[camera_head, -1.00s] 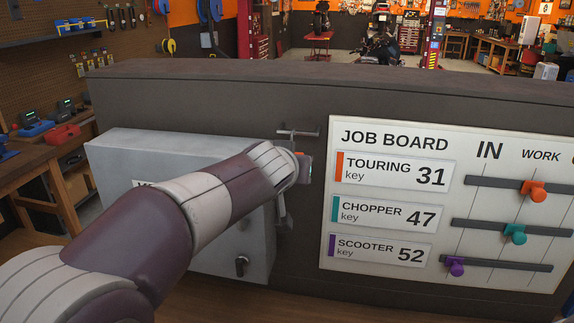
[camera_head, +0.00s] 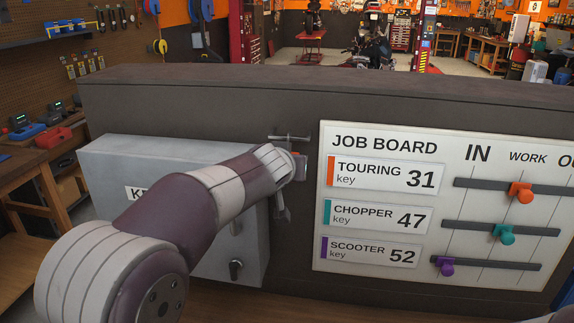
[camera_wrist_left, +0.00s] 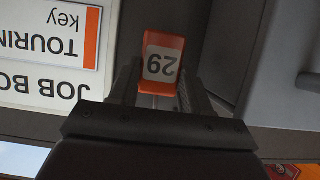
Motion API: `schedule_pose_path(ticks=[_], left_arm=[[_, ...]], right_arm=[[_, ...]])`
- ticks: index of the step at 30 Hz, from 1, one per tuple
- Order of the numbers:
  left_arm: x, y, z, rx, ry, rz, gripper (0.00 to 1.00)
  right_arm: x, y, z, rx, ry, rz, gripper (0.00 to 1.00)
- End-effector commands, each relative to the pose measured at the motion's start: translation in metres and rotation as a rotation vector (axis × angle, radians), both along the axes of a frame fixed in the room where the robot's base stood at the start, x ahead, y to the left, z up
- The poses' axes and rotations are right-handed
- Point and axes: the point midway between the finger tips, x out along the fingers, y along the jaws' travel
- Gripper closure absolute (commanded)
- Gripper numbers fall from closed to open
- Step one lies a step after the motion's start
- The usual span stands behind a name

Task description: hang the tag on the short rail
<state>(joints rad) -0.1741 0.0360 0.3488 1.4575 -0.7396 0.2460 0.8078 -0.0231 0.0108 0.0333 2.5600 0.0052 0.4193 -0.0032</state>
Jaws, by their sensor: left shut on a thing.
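The short rail (camera_head: 289,138) is a thin metal bar on the dark panel, between the grey cabinet and the job board. My left gripper (camera_wrist_left: 160,95) is shut on the tag (camera_wrist_left: 162,62), which is orange with a white label reading 29, upside down in the left wrist view. In the head view my left arm hides most of the gripper (camera_head: 290,168); it is just below the rail. A small orange bit shows beside it. I cannot tell whether the tag touches the rail. My right gripper is not in view.
The job board (camera_head: 385,145) is right of the gripper, with orange, teal and purple sliders on dark rails. The grey cabinet (camera_head: 110,165) with a dark knob (camera_head: 236,269) is at left, behind my arm. The panel's top edge (camera_head: 330,78) runs above the rail.

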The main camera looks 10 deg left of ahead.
Motion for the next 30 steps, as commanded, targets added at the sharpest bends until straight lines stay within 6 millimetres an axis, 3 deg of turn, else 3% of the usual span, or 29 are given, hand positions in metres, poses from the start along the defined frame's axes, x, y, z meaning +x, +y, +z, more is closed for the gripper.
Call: schedule_pose_path(ticks=[1,3,14,24,30], left_arm=[[0.0,0.0,0.0,0.0,0.0,0.0,0.46],[0.0,0.0,0.0,0.0,0.0,0.0,0.23],[-0.006,0.0,0.002,-0.001,-0.002,0.0,0.22],[-0.083,-0.001,0.037,-0.001,-0.005,-0.002,0.22],[-0.111,-0.001,0.052,0.001,-0.001,-0.002,0.22]], right_arm=[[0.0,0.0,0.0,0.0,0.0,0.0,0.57],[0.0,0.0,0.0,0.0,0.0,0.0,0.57],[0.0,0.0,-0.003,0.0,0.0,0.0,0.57],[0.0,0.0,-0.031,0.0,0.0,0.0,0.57],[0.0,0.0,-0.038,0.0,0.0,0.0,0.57]])
